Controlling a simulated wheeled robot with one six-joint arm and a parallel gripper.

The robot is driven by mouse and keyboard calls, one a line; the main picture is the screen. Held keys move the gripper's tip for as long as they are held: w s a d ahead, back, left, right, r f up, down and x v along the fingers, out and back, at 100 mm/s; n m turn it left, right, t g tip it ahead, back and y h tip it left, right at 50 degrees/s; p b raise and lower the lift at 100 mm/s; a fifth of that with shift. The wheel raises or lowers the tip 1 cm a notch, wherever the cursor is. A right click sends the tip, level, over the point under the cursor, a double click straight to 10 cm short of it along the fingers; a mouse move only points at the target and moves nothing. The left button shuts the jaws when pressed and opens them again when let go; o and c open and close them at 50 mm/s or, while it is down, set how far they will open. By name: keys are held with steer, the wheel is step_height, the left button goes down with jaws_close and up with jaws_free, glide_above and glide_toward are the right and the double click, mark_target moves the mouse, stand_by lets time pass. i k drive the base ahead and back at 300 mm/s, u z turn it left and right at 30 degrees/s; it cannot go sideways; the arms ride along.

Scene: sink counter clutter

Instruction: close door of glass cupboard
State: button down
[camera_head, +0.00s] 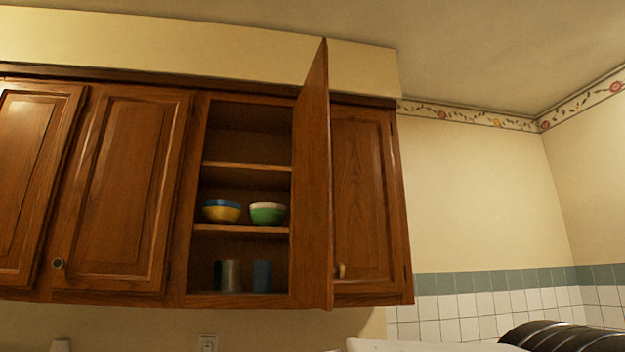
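A brown wooden wall cupboard (240,300) hangs in the middle of the head view. One of its compartments is open, and its door (313,190) stands swung outward, seen nearly edge-on, hinged on the compartment's right side. Inside, a yellow and blue bowl (221,211) and a green and white bowl (268,213) stand on the middle shelf. A grey cup (228,276) and a blue cup (262,277) stand on the bottom. The door's handle is not visible. My gripper is not in view.
Shut wooden doors (118,190) lie left of the open compartment, and another shut door (361,190) lies right of it. White and dark objects (560,337) show at the bottom right. The space before the cupboard looks clear.

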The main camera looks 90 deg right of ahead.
mark_target(312, 255)
steer(key=u, duration=0.15)
steer(key=k, duration=0.8)
steer(key=z, duration=0.55)
steer(key=k, duration=0.75)
steer(key=z, duration=1.35)
steer(key=k, duration=0.75)
steer(key=z, duration=0.3)
steer(key=i, duration=1)
steer(key=u, duration=0.7)
